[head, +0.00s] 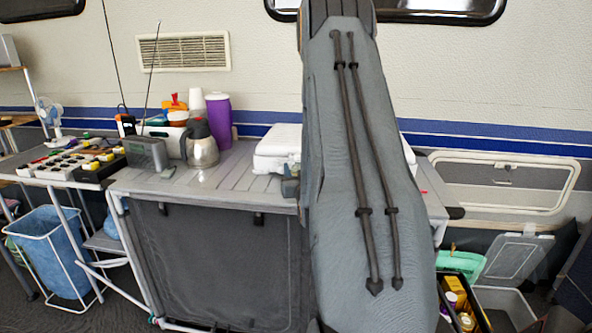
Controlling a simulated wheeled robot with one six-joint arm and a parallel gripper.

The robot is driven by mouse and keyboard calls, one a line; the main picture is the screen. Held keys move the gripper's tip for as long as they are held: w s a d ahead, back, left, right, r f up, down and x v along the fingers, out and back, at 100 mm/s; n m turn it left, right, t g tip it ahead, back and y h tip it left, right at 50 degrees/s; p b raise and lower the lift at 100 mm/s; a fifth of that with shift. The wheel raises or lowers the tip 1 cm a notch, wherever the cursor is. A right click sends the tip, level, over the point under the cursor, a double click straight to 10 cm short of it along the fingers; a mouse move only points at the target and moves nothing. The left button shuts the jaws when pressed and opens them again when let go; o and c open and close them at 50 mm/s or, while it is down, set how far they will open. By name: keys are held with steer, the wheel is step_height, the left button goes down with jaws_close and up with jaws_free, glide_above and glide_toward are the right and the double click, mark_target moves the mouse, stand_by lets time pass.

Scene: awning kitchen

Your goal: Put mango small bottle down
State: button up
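I cannot pick out the mango small bottle for certain in the head view. My own grey arm fills the centre and hides part of the folding table (190,181). My gripper does not show, so I cannot see whether it holds anything. Yellow and orange items (462,304) sit in a dark open box at the lower right, too small to identify.
On the table are a steel kettle (201,146), a purple tumbler (219,121), a grey radio (147,154) and a white case (277,146). A cluttered tray (68,163) is at left. The tabletop's front strip is bare.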

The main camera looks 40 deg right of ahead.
steer(key=shift+f, duration=0.2)
steer(key=o, duration=1)
steer(key=shift+o, duration=0.2)
steer(key=shift+s, duration=0.15)
